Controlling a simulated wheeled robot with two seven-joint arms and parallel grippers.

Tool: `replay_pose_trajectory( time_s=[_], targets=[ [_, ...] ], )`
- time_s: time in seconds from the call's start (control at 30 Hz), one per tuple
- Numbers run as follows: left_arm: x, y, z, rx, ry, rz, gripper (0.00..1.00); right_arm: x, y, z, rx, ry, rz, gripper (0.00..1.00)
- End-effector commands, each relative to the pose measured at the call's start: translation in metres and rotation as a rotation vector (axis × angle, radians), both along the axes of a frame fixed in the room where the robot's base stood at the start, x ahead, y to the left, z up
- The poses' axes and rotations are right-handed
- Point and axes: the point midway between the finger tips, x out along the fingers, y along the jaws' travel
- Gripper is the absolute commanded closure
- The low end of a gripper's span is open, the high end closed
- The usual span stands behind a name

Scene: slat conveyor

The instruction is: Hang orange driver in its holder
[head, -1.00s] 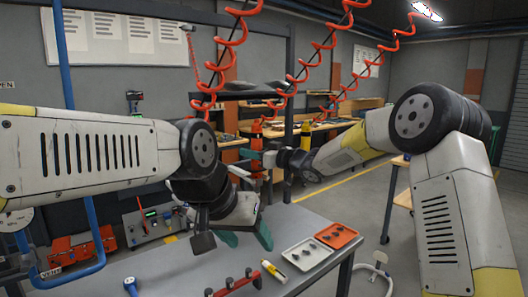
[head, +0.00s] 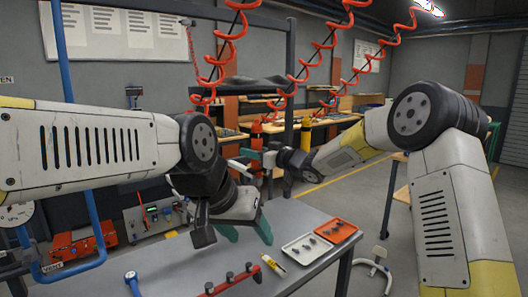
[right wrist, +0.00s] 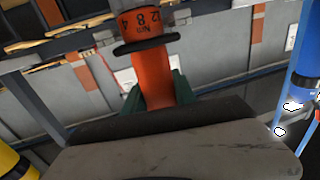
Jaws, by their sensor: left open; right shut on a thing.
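The orange driver (head: 257,133) is upright between the fingers of my right gripper (head: 258,158), which is shut on it. In the right wrist view the orange driver (right wrist: 153,78) stands between the green fingers, with a dark ring and printed numbers at its upper part; its lower end is hidden by the gripper body. My left gripper (head: 246,231) is open and empty, low over the grey table. I cannot make out the orange driver's holder for certain in either view.
Red coiled hoses (head: 235,45) hang from above. A yellow driver (head: 305,135) hangs right of the orange one. The table (head: 185,263) bears a red rack (head: 230,283), a yellow tube (head: 273,265), a white tray (head: 291,248) and an orange tray (head: 349,235). A dark post (head: 290,80) stands behind.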

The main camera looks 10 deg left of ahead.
Motion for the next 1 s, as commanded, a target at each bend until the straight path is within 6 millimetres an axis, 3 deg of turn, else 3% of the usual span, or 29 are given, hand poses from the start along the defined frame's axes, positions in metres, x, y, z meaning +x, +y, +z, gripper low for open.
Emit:
replay_pose_trajectory(
  time_s=[0.97,1.0],
  targets=[
    [0.0000,0.0000,0.0000,0.000,0.000,0.000,0.42,-0.0001,0.0003,-0.0045,0.003,-0.004,0.001,1.00],
    [0.0000,0.0000,0.0000,0.000,0.000,0.000,0.42,-0.0002,0.0003,-0.0047,0.003,-0.004,0.001,0.65]
  ],
)
